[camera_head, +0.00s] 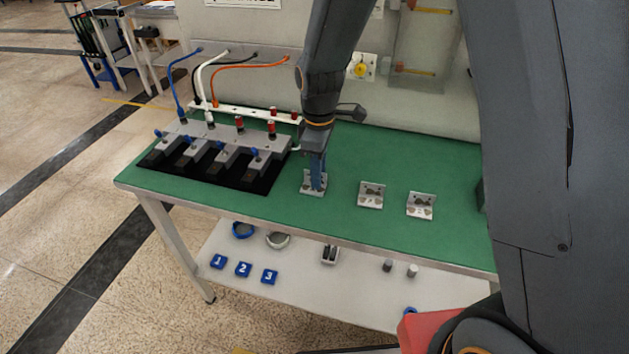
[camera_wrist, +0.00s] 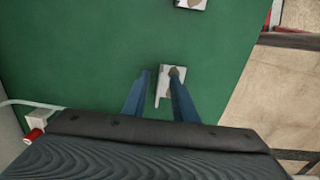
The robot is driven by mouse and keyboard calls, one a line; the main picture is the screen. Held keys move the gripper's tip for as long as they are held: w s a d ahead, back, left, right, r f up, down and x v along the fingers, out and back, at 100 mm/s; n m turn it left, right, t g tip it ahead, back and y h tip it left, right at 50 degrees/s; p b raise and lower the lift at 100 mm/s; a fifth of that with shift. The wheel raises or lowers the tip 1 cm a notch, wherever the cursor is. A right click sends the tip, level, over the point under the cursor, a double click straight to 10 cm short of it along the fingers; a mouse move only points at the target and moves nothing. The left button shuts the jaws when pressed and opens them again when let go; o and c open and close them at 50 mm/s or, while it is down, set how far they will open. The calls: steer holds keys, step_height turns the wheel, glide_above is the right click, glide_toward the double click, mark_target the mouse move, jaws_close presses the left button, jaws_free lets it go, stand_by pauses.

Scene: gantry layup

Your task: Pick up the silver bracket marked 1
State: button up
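A silver angle bracket (camera_head: 307,187) stands on the green tabletop, the leftmost of three in a row. My gripper (camera_head: 318,186) is right at it, pointing down, its blue fingers partly covering it. In the wrist view my gripper (camera_wrist: 160,74) has its fingers apart. The bracket (camera_wrist: 165,84) lies between and under the tips, with its upright edge between them and the right finger over its plate. No contact is clear. Two more silver brackets, a middle one (camera_head: 371,195) and a right one (camera_head: 420,205), stand apart. Number marks on the brackets are too small to read.
A grey fixture (camera_head: 215,150) with a black base, blue clamps and cables stands left of the bracket. The green tabletop (camera_head: 340,225) is clear in front. Blue tags 1 (camera_head: 218,261), 2 (camera_head: 243,269) and 3 (camera_head: 269,276) lie on the lower shelf.

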jaws_close()
stand_by(0.3)
